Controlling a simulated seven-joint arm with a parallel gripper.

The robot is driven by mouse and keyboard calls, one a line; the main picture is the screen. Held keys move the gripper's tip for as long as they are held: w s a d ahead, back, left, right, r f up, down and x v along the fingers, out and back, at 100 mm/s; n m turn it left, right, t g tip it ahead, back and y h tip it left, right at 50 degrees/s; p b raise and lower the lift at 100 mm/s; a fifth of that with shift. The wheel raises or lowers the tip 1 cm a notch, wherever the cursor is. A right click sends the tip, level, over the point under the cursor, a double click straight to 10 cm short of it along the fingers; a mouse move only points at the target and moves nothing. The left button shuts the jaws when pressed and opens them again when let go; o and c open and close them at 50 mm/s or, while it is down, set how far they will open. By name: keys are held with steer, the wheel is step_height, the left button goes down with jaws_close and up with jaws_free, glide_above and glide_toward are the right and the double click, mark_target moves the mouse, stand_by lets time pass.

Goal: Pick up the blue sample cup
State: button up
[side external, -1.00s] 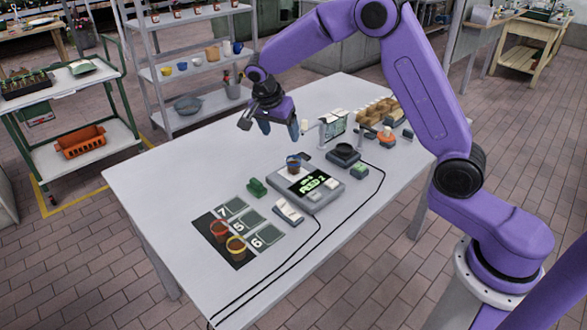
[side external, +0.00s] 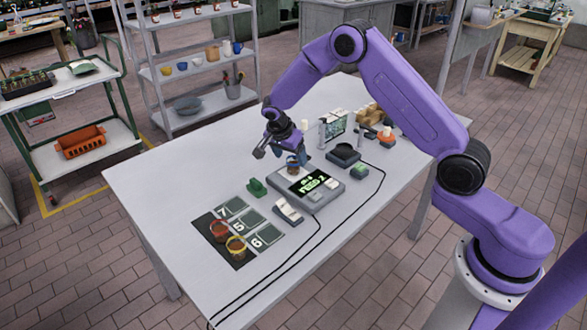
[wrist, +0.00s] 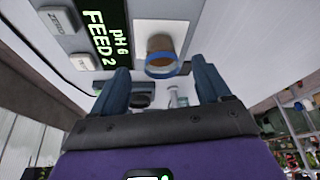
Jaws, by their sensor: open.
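The blue sample cup, with a blue rim and brownish contents, sits on the pale plate of the grey meter in the wrist view (wrist: 160,58). In the side external view the cup (side external: 292,167) is partly hidden by my fingers. My gripper (side external: 295,157) is low over the meter, right at the cup. In the wrist view my gripper (wrist: 160,68) is open, with one finger on each side of the cup and visible gaps between. I cannot tell whether a finger touches it.
The meter's display (wrist: 104,35) reads "pH 6 FEED 2". A red cup (side external: 218,231) and a yellow cup (side external: 236,247) stand on a dark numbered mat (side external: 242,264). A green block (side external: 257,187) and a black device (side external: 343,154) flank the meter. Cables cross the table's right side.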

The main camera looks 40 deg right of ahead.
mark_target(293, 162)
steer(key=shift+x, duration=2.7)
steer(key=shift+w+d+r, duration=0.1)
steer(key=shift+d+r, duration=0.05)
steer(key=shift+c, duration=0.2)
steer(key=c, duration=1.1)
